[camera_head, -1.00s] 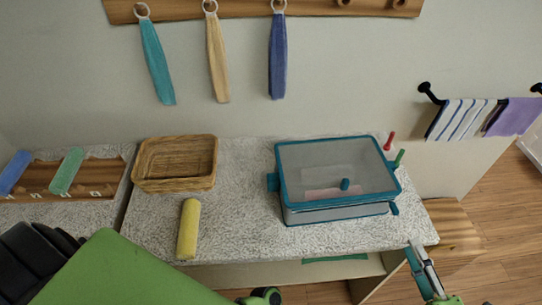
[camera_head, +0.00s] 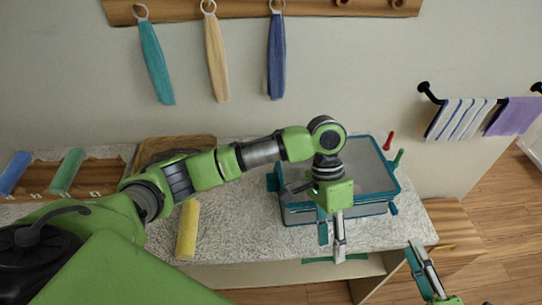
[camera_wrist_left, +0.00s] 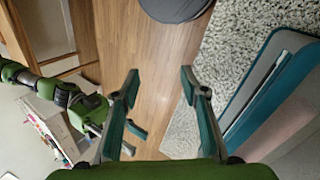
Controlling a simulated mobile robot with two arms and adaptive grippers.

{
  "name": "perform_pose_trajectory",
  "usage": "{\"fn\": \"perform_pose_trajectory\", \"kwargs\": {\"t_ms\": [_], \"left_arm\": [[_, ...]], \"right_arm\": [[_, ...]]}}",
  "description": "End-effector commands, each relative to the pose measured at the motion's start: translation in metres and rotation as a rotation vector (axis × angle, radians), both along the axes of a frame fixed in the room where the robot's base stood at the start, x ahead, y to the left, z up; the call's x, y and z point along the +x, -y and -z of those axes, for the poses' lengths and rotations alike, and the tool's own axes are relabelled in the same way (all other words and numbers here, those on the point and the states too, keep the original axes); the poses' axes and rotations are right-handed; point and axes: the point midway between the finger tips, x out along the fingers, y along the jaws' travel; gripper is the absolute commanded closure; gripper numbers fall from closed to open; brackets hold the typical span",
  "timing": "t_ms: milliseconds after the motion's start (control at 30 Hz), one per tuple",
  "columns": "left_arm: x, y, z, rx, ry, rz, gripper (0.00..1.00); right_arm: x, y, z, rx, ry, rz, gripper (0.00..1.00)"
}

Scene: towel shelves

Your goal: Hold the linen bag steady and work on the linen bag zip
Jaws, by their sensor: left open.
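The linen bag (camera_head: 372,168) is a box shape with see-through grey panels and teal edging, lying on the speckled counter. Its right part shows in the left wrist view (camera_wrist_left: 258,88). Teal tabs stick out at its left side (camera_head: 272,182) and front right corner (camera_head: 393,209); I cannot tell which is the zip pull. My left gripper (camera_head: 331,243) is open and empty, pointing down in front of the bag near the counter's front edge. My left arm hides part of the bag. My right gripper (camera_head: 418,252) is at lower right, apart from the bag, its fingers apart in the wrist view.
A yellow roll (camera_head: 187,230) lies left of the bag. A wicker basket (camera_head: 165,146) is partly hidden behind my left arm. Red (camera_head: 388,140) and green (camera_head: 399,157) pegs stand by the bag's right side. Towels hang on the wall above.

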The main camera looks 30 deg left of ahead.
Motion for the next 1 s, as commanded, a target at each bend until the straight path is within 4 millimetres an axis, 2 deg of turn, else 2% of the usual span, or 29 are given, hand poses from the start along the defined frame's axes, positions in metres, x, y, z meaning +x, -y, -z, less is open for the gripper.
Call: {"fn": "perform_pose_trajectory", "kwargs": {"t_ms": [33, 100, 300, 400, 500, 767, 900, 1000], "left_arm": [[-0.003, -0.016, -0.003, 0.017, -0.058, -0.080, 0.60], [-0.009, -0.031, -0.011, 0.033, -0.141, -0.183, 0.60], [-0.021, -0.064, -0.035, 0.072, -0.337, -0.430, 0.60], [-0.018, -0.084, -0.048, 0.084, -0.373, -0.508, 0.60], [-0.002, -0.106, -0.051, 0.086, -0.247, -0.434, 0.60], [0.049, -0.149, -0.053, 0.133, 0.105, -0.127, 0.60], [0.080, -0.175, -0.063, 0.194, 0.277, 0.050, 0.60], [0.096, -0.190, -0.071, 0.237, 0.356, 0.145, 0.60]], "right_arm": [[0.000, 0.000, 0.000, 0.000, 0.000, 0.000, 0.72], [0.000, 0.000, 0.000, 0.000, 0.000, 0.000, 0.72], [0.000, 0.000, 0.000, 0.000, 0.000, 0.000, 0.72], [0.000, 0.000, 0.000, 0.000, 0.000, 0.000, 0.72], [0.000, 0.000, 0.000, 0.000, 0.000, 0.000, 0.72], [0.000, 0.000, 0.000, 0.000, 0.000, 0.000, 0.72], [0.000, 0.000, 0.000, 0.000, 0.000, 0.000, 0.72], [0.000, 0.000, 0.000, 0.000, 0.000, 0.000, 0.72]]}}
